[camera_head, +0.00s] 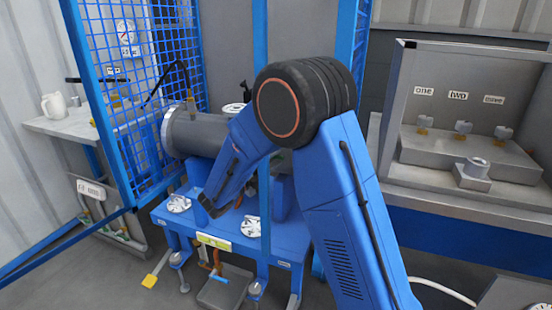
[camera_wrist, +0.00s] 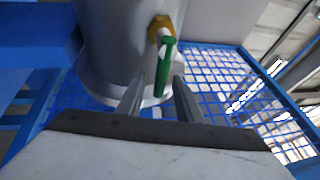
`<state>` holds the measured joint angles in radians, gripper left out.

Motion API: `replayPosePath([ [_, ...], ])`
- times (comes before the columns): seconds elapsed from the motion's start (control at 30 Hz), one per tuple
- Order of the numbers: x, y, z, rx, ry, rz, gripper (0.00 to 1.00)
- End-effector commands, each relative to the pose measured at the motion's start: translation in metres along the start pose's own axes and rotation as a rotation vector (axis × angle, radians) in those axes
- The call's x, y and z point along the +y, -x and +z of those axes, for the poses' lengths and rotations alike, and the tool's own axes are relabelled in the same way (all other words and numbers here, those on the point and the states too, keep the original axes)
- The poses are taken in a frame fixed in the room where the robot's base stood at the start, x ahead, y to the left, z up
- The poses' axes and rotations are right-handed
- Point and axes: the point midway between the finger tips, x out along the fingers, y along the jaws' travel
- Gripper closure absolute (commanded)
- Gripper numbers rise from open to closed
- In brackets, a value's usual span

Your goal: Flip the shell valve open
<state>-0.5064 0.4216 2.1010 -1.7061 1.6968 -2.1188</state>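The grey flanged shell (camera_head: 197,133) lies on a blue stand in the head view, its right part hidden behind my blue arm. In the wrist view the shell (camera_wrist: 112,40) fills the upper left, with its flange below. A brass fitting (camera_wrist: 160,25) on its side carries the valve's green lever (camera_wrist: 166,64), which points down in the picture. My gripper (camera_wrist: 160,88) is open, one finger on each side of the lever's lower end. I cannot tell whether either finger touches it.
Blue mesh panels (camera_head: 113,85) stand at the left, and a blue post rises close to the shell. White handwheels (camera_head: 178,203) sit on the blue stand (camera_head: 185,224). A grey bench (camera_head: 450,181) with labelled valves is at the right. A white jug (camera_head: 54,106) stands on the left table.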

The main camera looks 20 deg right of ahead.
Motion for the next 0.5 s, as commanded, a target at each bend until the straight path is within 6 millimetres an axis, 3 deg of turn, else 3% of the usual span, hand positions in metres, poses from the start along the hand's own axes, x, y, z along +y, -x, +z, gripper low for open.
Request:
replayPosePath([
  [0.13, 0.0001, -0.0095, -0.0003, 0.001, 0.0, 0.0, 0.67],
  [0.43, 0.0, -0.0113, 0.0, 0.0, 0.0, 0.0, 0.67],
  [0.47, 0.0, -0.0113, 0.0, 0.0, 0.0, 0.0, 0.7],
  [0.5, 0.0, -0.0112, 0.0, 0.0, 0.0, 0.0, 0.79],
])
